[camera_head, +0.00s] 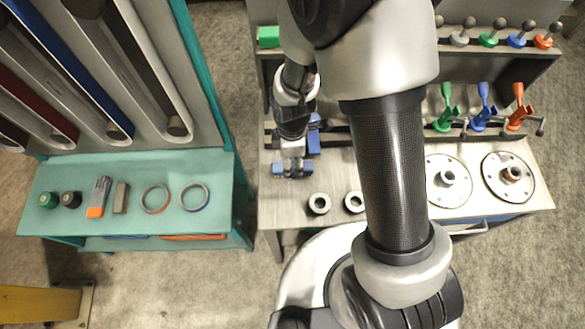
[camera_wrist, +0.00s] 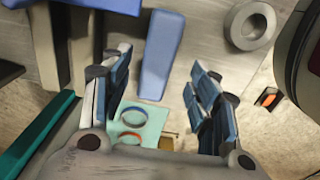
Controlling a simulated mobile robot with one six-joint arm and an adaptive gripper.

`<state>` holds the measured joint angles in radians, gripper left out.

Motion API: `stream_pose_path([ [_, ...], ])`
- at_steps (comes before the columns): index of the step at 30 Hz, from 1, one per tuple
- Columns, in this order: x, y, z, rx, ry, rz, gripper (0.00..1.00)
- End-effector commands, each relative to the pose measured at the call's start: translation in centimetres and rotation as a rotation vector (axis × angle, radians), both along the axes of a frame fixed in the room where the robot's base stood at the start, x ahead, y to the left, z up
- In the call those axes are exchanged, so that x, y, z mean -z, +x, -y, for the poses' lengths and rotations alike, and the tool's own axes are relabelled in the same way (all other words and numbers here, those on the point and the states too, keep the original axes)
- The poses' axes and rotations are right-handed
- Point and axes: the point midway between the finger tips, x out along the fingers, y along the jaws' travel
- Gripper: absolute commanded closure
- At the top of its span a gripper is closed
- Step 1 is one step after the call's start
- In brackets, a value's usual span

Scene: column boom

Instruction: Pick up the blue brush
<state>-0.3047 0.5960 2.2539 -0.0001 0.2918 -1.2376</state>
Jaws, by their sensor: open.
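I cannot tell for certain which blue thing is the brush. A long blue block (camera_wrist: 160,55) shows between and beyond my fingers in the wrist view, with more blue and grey parts at its upper left. In the head view a blue piece (camera_head: 314,142) shows just right of my wrist, over the grey bench. My gripper (camera_head: 292,169) is open, with blue finger pads and nothing between them. It points down above the bench near its left edge. A blue tool with a grey bar (camera_head: 483,106) stands farther right. My arm hides the bench's middle.
Two round flanges (camera_head: 449,181) (camera_head: 508,177) lie to the right. Green (camera_head: 446,108) and orange (camera_head: 518,108) tools flank the blue one. A teal bench (camera_head: 135,218) stands left across a gap.

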Motion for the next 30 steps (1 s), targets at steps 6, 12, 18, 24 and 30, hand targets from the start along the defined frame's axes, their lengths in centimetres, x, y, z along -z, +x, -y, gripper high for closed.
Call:
stream_pose_path([
  [6, 3.5, 0.3, 0.1, 0.001, -0.001, -0.002, 0.45],
  [12, 5.0, 0.3, 0.1, 0.0, 0.0, 0.0, 0.45],
  [18, 4.9, 0.3, 0.1, 0.0, 0.0, 0.001, 0.45],
  [24, 4.9, 0.3, 0.1, 0.0, 0.0, 0.0, 0.57],
  [30, 4.9, 0.3, 0.1, 0.0, 0.0, 0.0, 0.7],
])
